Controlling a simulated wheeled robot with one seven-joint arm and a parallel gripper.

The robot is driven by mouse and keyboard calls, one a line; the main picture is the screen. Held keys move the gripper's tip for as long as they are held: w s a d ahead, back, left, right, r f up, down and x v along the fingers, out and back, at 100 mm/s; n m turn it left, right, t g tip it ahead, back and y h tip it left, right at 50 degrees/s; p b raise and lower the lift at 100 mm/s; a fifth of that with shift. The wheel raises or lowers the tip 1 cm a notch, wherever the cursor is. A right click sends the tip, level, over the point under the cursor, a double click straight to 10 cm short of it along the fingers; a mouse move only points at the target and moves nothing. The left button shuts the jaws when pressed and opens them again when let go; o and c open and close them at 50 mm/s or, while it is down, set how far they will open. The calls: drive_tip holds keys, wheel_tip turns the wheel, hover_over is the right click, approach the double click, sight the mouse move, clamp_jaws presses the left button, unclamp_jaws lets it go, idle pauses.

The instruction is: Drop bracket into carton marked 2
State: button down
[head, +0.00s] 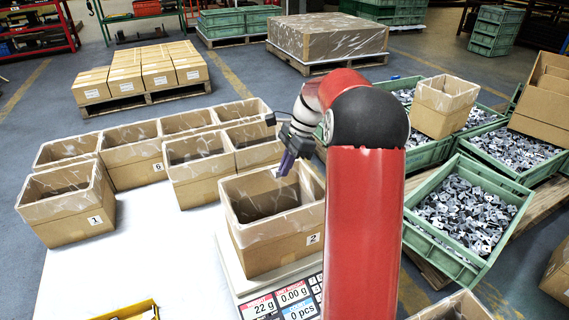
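The carton marked 2 (274,256) is an open brown box with a clear liner folded over its rim. It stands upright on a weighing scale. My gripper (283,171), with purple-grey fingers, points down over the far part of this carton's opening. A small pale patch shows beside the fingertips; I cannot tell whether it is a bracket in the fingers or liner behind them. The finger gap is too small to read. The carton's floor is hidden by its front wall, and my red arm covers its right side.
The scale (243,298) reads 22 g, 0.00 g and 0 pcs. Carton 1 (72,226), carton 6 (135,172) and several others stand left and behind. A green crate (418,225) of metal parts is at right. A yellow bin (139,308) sits at the front edge. White tabletop is clear at left.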

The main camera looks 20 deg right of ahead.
wheel_tip(320, 180, down, 4)
drive_tip(key=b, duration=0.3)
drive_tip(key=shift+f, duration=0.15)
drive_tip(key=c, duration=2.1)
unclamp_jaws()
drive_tip(key=o, duration=0.5)
drive_tip(key=p+v, duration=0.1)
drive_tip(key=v, duration=0.6)
drive_tip(key=shift+d+r, duration=0.2)
drive_tip(key=shift+r, duration=0.15)
